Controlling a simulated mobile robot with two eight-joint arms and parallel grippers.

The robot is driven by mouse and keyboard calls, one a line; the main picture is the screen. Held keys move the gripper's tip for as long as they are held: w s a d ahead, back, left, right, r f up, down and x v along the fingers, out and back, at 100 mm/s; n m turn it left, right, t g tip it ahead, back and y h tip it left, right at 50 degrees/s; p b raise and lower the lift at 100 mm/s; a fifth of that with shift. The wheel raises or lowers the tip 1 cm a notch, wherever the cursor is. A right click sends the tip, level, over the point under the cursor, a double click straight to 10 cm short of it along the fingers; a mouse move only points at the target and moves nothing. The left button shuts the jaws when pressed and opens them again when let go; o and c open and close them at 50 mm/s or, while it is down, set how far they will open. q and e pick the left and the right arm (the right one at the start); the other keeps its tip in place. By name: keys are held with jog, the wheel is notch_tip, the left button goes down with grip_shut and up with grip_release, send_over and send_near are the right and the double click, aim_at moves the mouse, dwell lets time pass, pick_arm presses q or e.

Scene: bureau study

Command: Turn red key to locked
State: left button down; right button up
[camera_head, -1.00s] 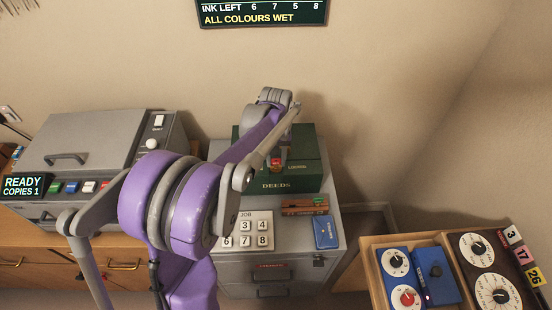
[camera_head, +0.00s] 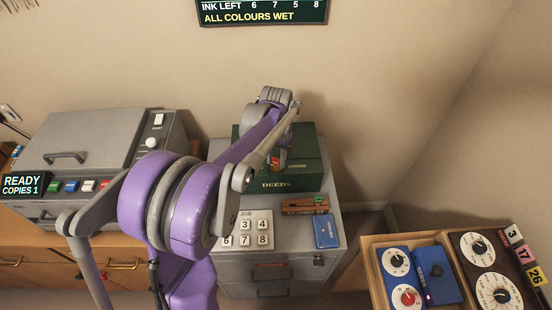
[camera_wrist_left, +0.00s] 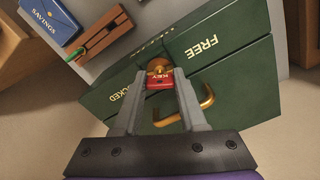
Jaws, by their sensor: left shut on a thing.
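The red key (camera_wrist_left: 158,79), lettered KEY, sits at a round brass lock (camera_wrist_left: 157,64) on the green deeds box (camera_wrist_left: 240,70). My left gripper (camera_wrist_left: 160,88) is shut on it, with one finger on each side. On the box, FREE is lettered to the right of the key and LOCKED to its lower left in the wrist view. In the head view the red key (camera_head: 275,160) shows small at the end of my left arm, on the green box (camera_head: 308,175). The key's exact angle is hard to tell. My right gripper is not in view.
A brass handle (camera_wrist_left: 188,110) is on the box close to my fingers. A wooden block (camera_head: 305,206) with a green piece and a blue savings book (camera_head: 326,233) lie on the grey cabinet in front. A number pad (camera_head: 250,229) and a grey copier (camera_head: 85,140) stand to the left.

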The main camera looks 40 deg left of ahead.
pick_arm(q)
jog(key=shift+m, duration=0.9)
jog(key=m, duration=0.2)
jog(key=shift+m, duration=0.8)
jog(key=m, duration=0.3)
jog(key=shift+m, duration=0.3)
